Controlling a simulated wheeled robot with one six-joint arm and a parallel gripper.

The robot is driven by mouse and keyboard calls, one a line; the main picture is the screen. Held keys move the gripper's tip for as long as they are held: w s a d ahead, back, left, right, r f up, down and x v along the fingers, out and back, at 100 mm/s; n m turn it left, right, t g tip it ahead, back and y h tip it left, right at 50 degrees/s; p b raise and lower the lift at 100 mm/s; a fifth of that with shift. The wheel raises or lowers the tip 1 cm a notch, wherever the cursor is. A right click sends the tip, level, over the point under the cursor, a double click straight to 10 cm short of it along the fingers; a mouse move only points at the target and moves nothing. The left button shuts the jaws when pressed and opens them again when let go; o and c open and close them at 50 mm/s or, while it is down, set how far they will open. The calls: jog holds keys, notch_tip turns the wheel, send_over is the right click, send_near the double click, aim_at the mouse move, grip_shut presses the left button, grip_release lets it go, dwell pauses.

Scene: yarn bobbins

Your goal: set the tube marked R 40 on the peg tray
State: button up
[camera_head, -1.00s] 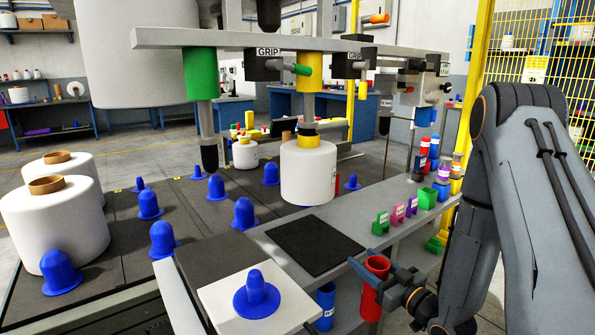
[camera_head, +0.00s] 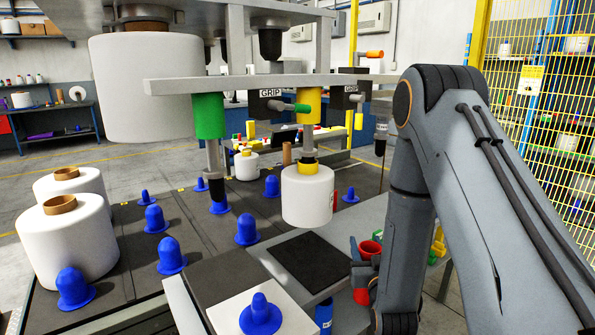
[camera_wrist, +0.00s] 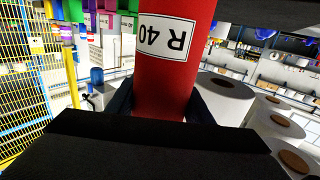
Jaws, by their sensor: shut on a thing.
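The red tube (camera_head: 370,249) is in my gripper (camera_head: 366,270), roughly upright, its open top showing beside my forearm. In the wrist view the tube (camera_wrist: 176,80) fills the middle, with a white label reading R 40 upside down. My fingers (camera_wrist: 162,108) are on both sides of it. A white square tray (camera_head: 222,314) with one upright blue peg (camera_head: 260,314) is at the bottom of the head view, left of the tube and apart from it. No tube is on that peg. My arm hides part of the gripper.
A black mat (camera_head: 308,262) lies between tray and bobbin area. A white bobbin (camera_head: 307,200) hangs under an overhead beam (camera_head: 235,88). Several blue pegs, such as one nearby (camera_head: 171,256), and large white bobbins (camera_head: 65,243) stand on the dark deck. A blue tube (camera_head: 324,314) is below the tray's right.

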aim_at(367, 295)
jog(key=s+f, duration=0.2)
jog(key=f, duration=0.1)
jog(key=s+f, duration=0.2)
jog(key=f, duration=0.2)
jog(key=s+f, duration=0.2)
jog(key=f, duration=0.2)
jog(key=shift+f, duration=0.2)
jog(key=shift+s+f, duration=0.45)
jog(key=shift+r, duration=0.1)
